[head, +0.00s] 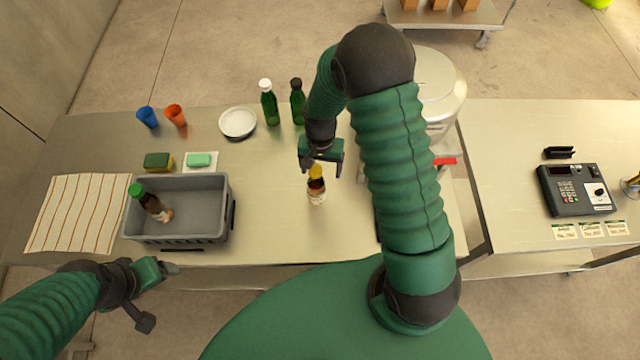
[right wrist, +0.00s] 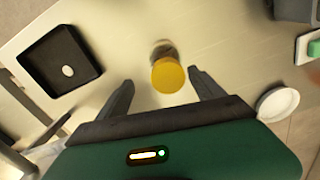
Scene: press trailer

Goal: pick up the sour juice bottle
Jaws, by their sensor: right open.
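A small bottle with a yellow cap (head: 317,196) and a pale label stands upright on the metal table; its cap also shows in the right wrist view (right wrist: 168,76). I cannot read its label. My right gripper (head: 321,167) is open and empty just above and behind this bottle. In the right wrist view, the cap lies between the lines of the two fingers, slightly beyond their tips (right wrist: 162,86). A brown bottle with a green cap (head: 152,204) leans inside the grey crate (head: 180,239). My left gripper (head: 165,270) is at the table's front edge, its jaws unclear.
Two green bottles (head: 269,106) (head: 297,104) and a white bowl (head: 238,123) stand behind. Blue (head: 147,117) and orange (head: 175,115) cups, a sponge (head: 158,162) and soap (head: 200,160) are at left. A large metal vessel (head: 440,92) is at right. Table around the yellow-capped bottle is clear.

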